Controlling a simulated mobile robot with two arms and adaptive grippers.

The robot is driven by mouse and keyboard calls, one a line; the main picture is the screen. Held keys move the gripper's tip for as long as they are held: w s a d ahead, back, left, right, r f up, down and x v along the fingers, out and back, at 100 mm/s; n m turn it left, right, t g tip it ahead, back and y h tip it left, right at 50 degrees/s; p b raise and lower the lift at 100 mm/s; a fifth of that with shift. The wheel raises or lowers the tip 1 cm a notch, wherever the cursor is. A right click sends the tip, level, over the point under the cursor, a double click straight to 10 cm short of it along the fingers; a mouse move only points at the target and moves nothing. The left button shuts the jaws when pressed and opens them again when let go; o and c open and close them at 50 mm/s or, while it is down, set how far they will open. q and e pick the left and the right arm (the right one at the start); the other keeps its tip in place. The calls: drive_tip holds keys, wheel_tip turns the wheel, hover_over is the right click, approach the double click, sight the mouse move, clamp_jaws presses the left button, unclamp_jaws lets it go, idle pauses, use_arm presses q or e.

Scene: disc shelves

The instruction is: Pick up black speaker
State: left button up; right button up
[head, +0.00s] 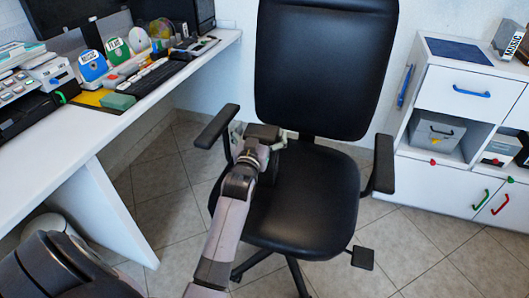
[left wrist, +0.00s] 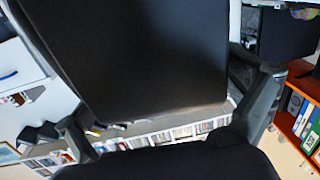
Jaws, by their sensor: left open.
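I cannot make out a black speaker with certainty in either view. A dark object (head: 522,155) is cut off at the right edge of the head view, and I cannot tell what it is. My left gripper (head: 262,136) is open above the office chair's seat, in front of its backrest. A large black surface (left wrist: 140,50) fills the upper middle of the left wrist view; I cannot tell whether it is the chair. My right gripper is not in view.
The black office chair (head: 325,65) with armrests stands in the middle. A white desk (head: 150,105) with a keyboard (head: 155,78) and disc holders is at left. A white cabinet (head: 450,115) with an open niche and grey box (head: 436,133) is at right.

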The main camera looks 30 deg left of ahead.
use_arm(q)
drive_tip(key=shift+s+d+r, duration=0.1)
drive_tip(key=shift+s+r, duration=0.15)
drive_tip(key=shift+c, duration=0.6)
drive_tip(key=shift+f, duration=0.1)
drive_tip(key=shift+c, duration=1.3)
drive_tip(key=c, duration=1.6)
drive_tip(key=shift+r, duration=0.2)
